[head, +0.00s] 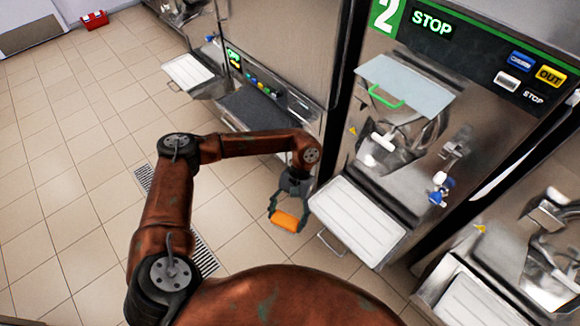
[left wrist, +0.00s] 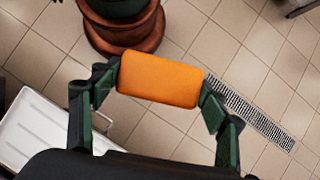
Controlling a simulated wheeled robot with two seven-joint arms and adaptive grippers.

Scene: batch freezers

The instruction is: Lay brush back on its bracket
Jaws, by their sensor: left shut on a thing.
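My left gripper (head: 289,212) hangs over the tiled floor, just left of the white tray on machine 2. It is shut on an orange block-shaped thing, apparently the brush (head: 285,221). In the left wrist view the brush (left wrist: 160,80) sits between the two dark green fingertips, a finger against each end. Only its smooth orange side shows; no bristles are visible. I cannot clearly make out a bracket for the brush. My right gripper is in neither view.
Machine 2 (head: 385,145) has a clear lid with a green handle (head: 385,98) and a white tray (head: 355,225) with a wire handle below. Another freezer (head: 275,50) stands to its left, one to its right. A floor drain (left wrist: 255,112) and open tiles lie left.

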